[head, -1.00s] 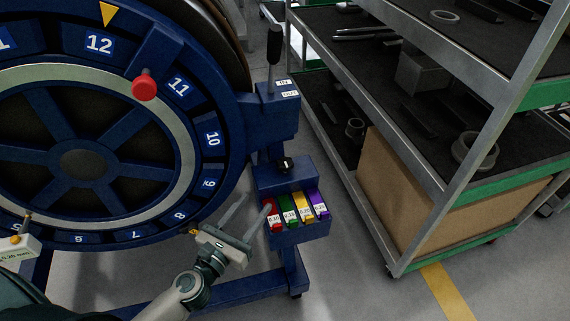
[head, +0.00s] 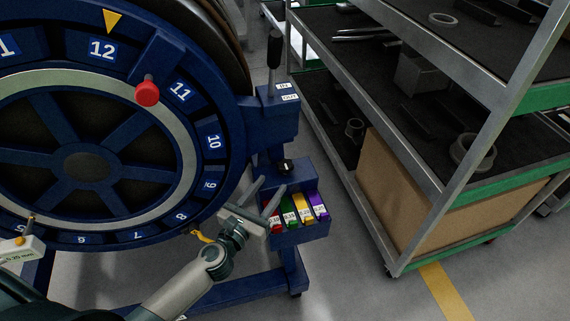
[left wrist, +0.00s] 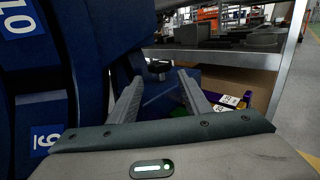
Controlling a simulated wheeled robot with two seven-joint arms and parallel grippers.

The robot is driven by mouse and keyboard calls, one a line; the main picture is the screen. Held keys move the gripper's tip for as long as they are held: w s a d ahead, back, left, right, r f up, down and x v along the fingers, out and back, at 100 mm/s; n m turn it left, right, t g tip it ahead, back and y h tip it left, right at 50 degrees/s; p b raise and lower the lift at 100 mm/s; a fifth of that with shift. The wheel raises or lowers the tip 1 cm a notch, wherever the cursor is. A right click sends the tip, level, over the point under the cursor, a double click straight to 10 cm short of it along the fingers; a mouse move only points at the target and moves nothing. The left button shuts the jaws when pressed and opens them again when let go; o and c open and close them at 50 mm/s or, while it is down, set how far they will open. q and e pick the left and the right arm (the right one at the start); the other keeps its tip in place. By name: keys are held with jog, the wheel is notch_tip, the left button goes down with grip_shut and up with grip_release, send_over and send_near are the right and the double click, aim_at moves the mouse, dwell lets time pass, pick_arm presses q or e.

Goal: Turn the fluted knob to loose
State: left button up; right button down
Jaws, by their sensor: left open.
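The fluted knob (head: 286,165) is small and black with a pale mark on it. It sits on the blue bracket under the lever box, right of the big numbered wheel. It also shows in the left wrist view (left wrist: 158,68), just beyond and between the fingertips. I cannot read its setting. My left gripper (head: 270,187) is open and empty, a little below and left of the knob and apart from it. Its two fingers also show in the left wrist view (left wrist: 160,79), pointing towards the knob. My right gripper is not in view.
Below the knob is a blue tray (head: 299,235) with red, green, yellow and purple labelled pieces. A black-handled lever (head: 274,50) rises above. The blue wheel (head: 212,141) with its red knob (head: 147,93) is at left. A metal shelf cart (head: 398,245) stands right.

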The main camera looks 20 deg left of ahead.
aim_at(281, 171)
pick_arm(q)
jog(key=w, duration=0.3)
jog(key=w+d, duration=0.1)
jog(key=w, duration=0.2)
jog(key=w+d, duration=0.1)
jog(key=w, duration=0.2)
jog(key=shift+w+p, duration=0.2)
jog(key=shift+p, duration=0.1)
jog(key=c, duration=0.7)
